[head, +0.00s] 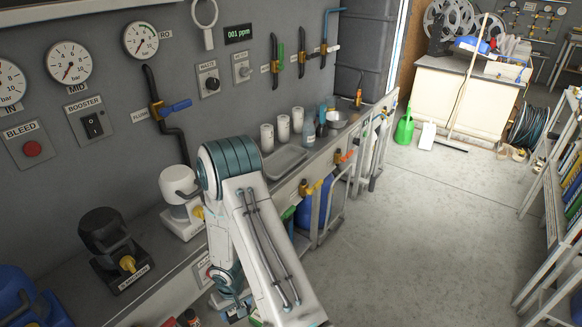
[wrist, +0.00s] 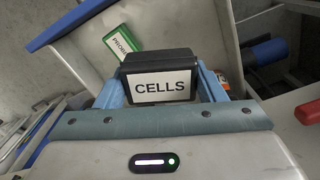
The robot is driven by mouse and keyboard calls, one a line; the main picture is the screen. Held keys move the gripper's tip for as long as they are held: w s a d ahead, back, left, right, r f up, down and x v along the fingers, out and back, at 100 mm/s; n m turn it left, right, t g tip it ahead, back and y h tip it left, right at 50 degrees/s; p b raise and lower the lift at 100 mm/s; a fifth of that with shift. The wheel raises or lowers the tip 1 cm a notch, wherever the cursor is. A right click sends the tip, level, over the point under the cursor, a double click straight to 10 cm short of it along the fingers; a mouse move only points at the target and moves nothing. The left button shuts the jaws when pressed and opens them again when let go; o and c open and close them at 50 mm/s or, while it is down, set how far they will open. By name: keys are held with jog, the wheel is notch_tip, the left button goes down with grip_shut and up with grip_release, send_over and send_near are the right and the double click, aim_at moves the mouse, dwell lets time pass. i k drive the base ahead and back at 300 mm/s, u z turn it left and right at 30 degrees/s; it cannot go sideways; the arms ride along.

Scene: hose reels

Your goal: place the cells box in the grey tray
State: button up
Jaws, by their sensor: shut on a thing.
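The cells box (wrist: 160,86) is black with a white label reading CELLS. It sits between the two blue fingers of my gripper (wrist: 163,72) in the wrist view, and the gripper is shut on it. In the head view my arm stands in front of the bench, and I cannot make out the box there. The grey tray (head: 284,163) is a shallow, empty-looking tray on the bench, just right of my arm's upper joint. My gripper is low and apart from it.
A green-labelled PROBE item (wrist: 121,42) lies close behind the held box, beside pale panels. White canisters (head: 283,128) and a bottle (head: 309,132) stand behind and right of the tray. A white valve unit (head: 180,198) stands left of it. Open floor (head: 400,230) lies to the right.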

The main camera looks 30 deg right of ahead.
aim_at(283, 164)
jog(key=z, duration=2.5)
jog(key=i, duration=2.35)
jog(key=u, duration=3.2)
